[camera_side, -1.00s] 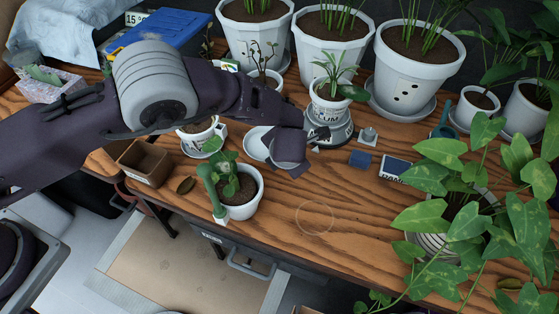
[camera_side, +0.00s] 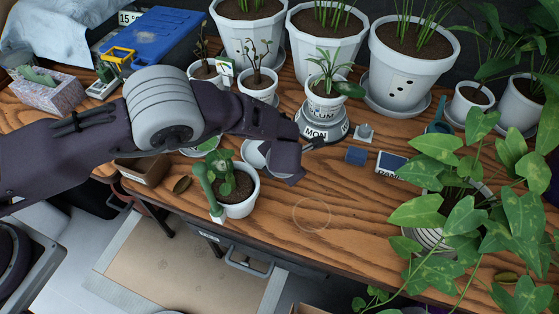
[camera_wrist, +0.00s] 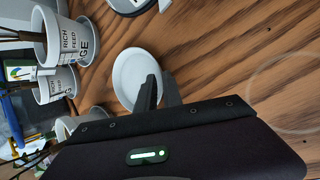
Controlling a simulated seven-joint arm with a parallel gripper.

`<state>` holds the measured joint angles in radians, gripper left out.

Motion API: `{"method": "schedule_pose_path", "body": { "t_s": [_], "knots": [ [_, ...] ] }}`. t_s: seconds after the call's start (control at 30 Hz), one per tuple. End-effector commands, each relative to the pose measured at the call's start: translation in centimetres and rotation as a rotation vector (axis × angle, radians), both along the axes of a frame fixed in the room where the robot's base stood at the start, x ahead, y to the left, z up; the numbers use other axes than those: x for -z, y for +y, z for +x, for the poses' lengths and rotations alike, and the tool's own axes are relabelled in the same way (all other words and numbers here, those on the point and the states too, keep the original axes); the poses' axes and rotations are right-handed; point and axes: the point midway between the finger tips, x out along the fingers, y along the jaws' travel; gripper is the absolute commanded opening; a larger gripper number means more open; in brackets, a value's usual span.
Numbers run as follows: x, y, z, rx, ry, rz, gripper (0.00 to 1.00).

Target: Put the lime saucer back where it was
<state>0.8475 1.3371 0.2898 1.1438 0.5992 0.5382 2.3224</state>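The only loose saucer I see is a plain white one (camera_side: 251,155), taken here as the lime saucer; no lime colour or name shows on it. It is partly hidden by my gripper (camera_side: 270,155) in the side view. In the wrist view, the dark fingers of my gripper (camera_wrist: 160,90) lie across the right rim of the saucer (camera_wrist: 129,72), one over its face and one outside, and appear closed on it. I cannot tell how far the saucer is above the table.
A cactus pot (camera_side: 240,204) stands just in front of the saucer. A round scale (camera_side: 321,130) bears a small potted plant behind it. A brown tray (camera_side: 143,170) is at left, large white pots (camera_side: 408,72) at the back. Bare wood lies front right (camera_side: 330,200).

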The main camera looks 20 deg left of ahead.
Motion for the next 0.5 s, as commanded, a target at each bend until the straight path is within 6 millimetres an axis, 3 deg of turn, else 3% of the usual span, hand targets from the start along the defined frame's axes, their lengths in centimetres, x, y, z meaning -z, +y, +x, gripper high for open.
{"method": "schedule_pose_path", "body": {
  "t_s": [0.3, 0.5],
  "knots": [
    [-6.5, -2.0, -4.1, 0.002, -0.001, -0.003, 0.11],
    [-8.9, -2.7, -5.6, 0.001, -0.001, -0.001, 0.11]
  ]
}}
